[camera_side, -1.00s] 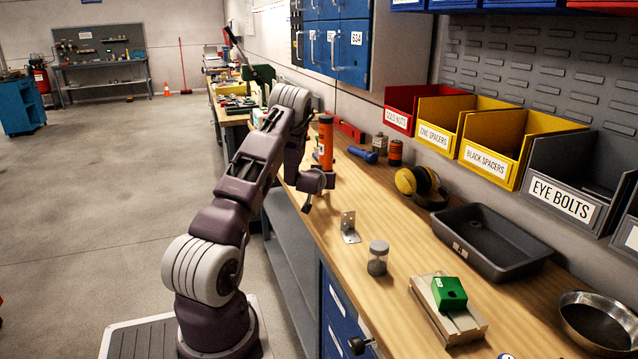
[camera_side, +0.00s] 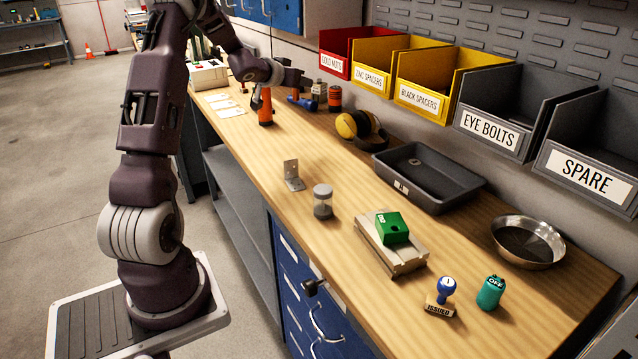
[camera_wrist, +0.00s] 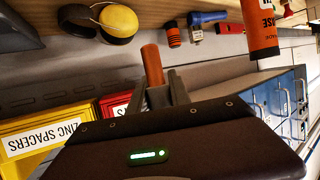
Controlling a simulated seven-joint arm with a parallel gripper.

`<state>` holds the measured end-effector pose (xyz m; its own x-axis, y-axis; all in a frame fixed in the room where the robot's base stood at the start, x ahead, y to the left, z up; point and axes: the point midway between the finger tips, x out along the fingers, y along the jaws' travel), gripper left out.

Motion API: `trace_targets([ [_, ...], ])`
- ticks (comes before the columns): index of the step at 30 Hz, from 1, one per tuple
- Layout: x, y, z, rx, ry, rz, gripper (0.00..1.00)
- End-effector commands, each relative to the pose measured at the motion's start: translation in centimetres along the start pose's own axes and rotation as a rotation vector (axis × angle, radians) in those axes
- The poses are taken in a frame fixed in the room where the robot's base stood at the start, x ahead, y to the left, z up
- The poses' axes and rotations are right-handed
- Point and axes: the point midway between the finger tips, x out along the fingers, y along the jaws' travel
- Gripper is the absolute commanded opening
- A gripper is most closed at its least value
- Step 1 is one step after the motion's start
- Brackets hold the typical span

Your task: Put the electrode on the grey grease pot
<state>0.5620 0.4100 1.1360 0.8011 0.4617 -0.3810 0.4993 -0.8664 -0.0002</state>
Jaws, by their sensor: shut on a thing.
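My gripper (camera_wrist: 163,92) shows in the wrist view, its two grey fingers shut on a copper-brown rod, the electrode (camera_wrist: 152,64). The rod's free end sticks out past the fingers. In the side view my gripper is small at the back of the bench, by an orange tube, and the electrode is hard to tell there. A small pot with a grey lid and see-through grey body (camera_side: 323,201), apparently the grease pot, stands upright on the bench, well nearer the camera. Nothing is on its lid. The wrist view does not show it.
The orange tube (camera_side: 266,110) stands beside my gripper. A metal bracket (camera_side: 292,176), yellow ear defenders (camera_side: 347,126), a black tray (camera_side: 408,186) and a green block (camera_side: 392,228) on a fixture surround the pot. Labelled bins (camera_side: 424,97) line the wall. Bare wood lies left of the bracket.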

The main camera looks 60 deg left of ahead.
Motion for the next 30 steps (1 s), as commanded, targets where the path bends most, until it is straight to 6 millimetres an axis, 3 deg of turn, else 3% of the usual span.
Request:
trace_targets([
  [4,-2.0,6.8,-0.9,0.106,0.002,0.246,0.00],
  [8,-5.5,13.1,-0.1,0.210,-0.002,0.510,0.00],
  [12,-11.1,18.9,2.5,0.333,-0.004,0.816,0.00],
  [15,-15.3,21.3,4.7,0.412,-0.005,1.006,0.00],
  [18,-18.7,22.4,6.5,0.468,-0.003,1.145,0.00],
  [22,-21.2,22.8,7.9,0.511,-0.002,1.242,0.00],
  [30,-19.7,22.9,13.2,0.516,-0.004,1.265,0.00],
])
